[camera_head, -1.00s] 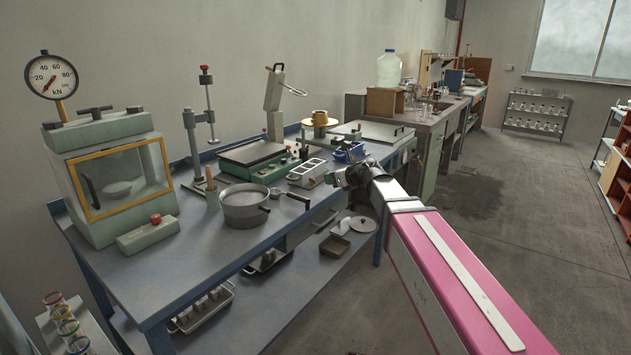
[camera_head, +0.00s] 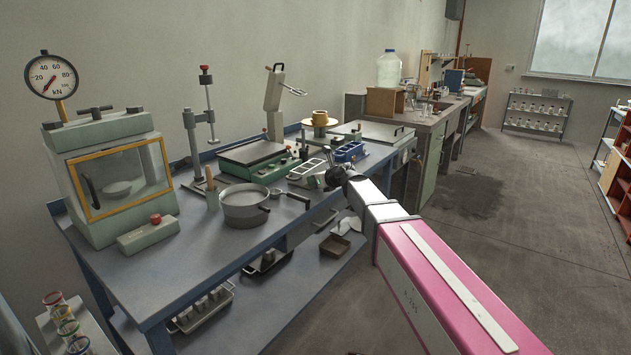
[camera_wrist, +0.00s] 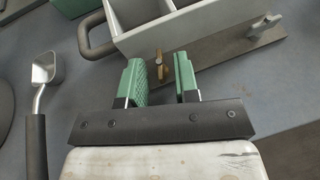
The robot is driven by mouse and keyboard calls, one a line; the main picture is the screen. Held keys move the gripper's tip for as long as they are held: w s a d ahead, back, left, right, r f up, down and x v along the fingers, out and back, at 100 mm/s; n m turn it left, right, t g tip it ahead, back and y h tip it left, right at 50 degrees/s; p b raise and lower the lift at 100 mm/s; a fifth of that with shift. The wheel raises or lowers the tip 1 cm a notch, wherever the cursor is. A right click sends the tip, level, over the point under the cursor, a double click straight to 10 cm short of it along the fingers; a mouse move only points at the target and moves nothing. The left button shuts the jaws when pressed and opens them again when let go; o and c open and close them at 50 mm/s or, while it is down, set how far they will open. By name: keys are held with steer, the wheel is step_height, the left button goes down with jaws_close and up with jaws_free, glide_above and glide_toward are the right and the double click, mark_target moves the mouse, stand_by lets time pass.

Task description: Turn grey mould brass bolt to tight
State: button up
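The grey mould (camera_wrist: 175,25) fills the top of the wrist view, with open compartments and a dark handle at its left. In the head view the grey mould (camera_head: 305,167) sits on the blue bench, partly hidden by my arm. A small brass bolt (camera_wrist: 159,64) with a crosswise lever stands at the mould's near side. My gripper (camera_wrist: 160,66) has two green fingers spread apart, with the brass bolt in the gap near their tips. I see space on both sides, so the fingers do not grip it. In the head view my gripper (camera_head: 325,180) is small and dark beside the mould.
A metal scoop (camera_wrist: 44,75) with a dark handle lies left of the fingers. A pale knob (camera_wrist: 268,22) is at the mould's right end. A blue mould (camera_head: 349,152) stands behind, and a grey pan (camera_head: 245,212) to the left. Bench (camera_head: 190,268) is free in front.

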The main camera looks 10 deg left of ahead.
jaws_close()
steer(key=shift+s+m+t+h, duration=0.2)
steer(key=shift+m+t+h, duration=0.3)
steer(key=shift+m+t, duration=0.1)
steer(key=shift+a+m+t+h, duration=0.15)
steer(key=shift+m+t+h, duration=0.55)
steer(key=shift+m, duration=0.1)
steer(key=shift+o, duration=0.8)
jaws_free()
